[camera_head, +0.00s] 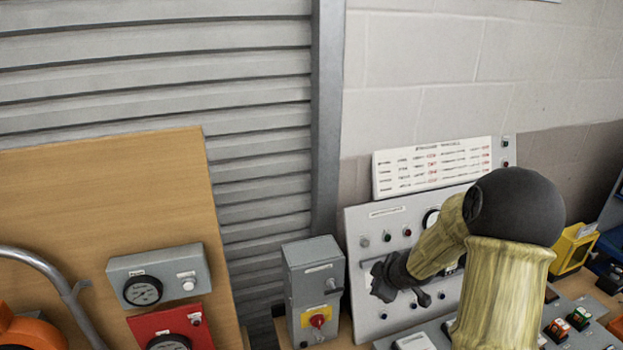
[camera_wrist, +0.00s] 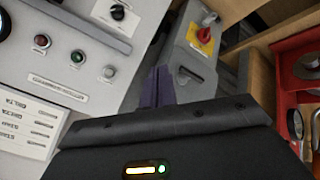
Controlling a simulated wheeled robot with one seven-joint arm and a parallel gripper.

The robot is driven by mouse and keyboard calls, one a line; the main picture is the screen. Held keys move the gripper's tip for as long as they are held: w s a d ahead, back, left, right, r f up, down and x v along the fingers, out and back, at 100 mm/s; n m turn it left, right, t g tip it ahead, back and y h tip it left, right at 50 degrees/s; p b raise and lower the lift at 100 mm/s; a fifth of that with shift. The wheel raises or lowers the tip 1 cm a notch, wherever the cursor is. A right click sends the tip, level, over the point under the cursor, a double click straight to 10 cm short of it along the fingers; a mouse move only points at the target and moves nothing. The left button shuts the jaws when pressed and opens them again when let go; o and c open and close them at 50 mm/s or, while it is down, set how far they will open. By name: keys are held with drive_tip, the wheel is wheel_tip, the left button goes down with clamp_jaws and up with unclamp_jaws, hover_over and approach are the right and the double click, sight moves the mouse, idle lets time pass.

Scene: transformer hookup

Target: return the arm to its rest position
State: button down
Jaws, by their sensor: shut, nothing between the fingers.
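My arm (camera_head: 505,290) rises at the right of the head view, with pale yellow covers and a round black joint, and bends down to the left. My gripper (camera_head: 383,282) is at its end, dark, in front of the grey control panel (camera_head: 363,231) and right of the grey switch box (camera_head: 315,263). In the wrist view my gripper's fingers (camera_wrist: 158,86) are together, with nothing between them. They point toward the grey switch box with its red knob on yellow (camera_wrist: 203,36). Whether the gripper touches the panel cannot be told.
A white printed sign (camera_head: 432,168) stands behind the panel. A wooden board (camera_head: 100,190) with a grey gauge box (camera_head: 158,277) and a red gauge box (camera_head: 172,328) is at the left. A yellow box (camera_head: 572,249) is at the right. The space above the panel is open.

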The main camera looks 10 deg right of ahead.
drive_tip(key=s+a+f+m+g+b, duration=0.1)
drive_tip(key=s+a+m+g+b, duration=0.1)
drive_tip(key=s, duration=0.9)
drive_tip(key=s+a+f+m+g+h+b, duration=0.1)
drive_tip(key=s+a+m+g+b, duration=0.1)
drive_tip(key=s+a+m+b, duration=0.3)
drive_tip(key=s+a+m, duration=0.2)
drive_tip(key=s+m, duration=0.2)
drive_tip(key=s, duration=0.1)
drive_tip(key=shift+s+a, duration=0.15)
drive_tip(key=shift+s, duration=0.25)
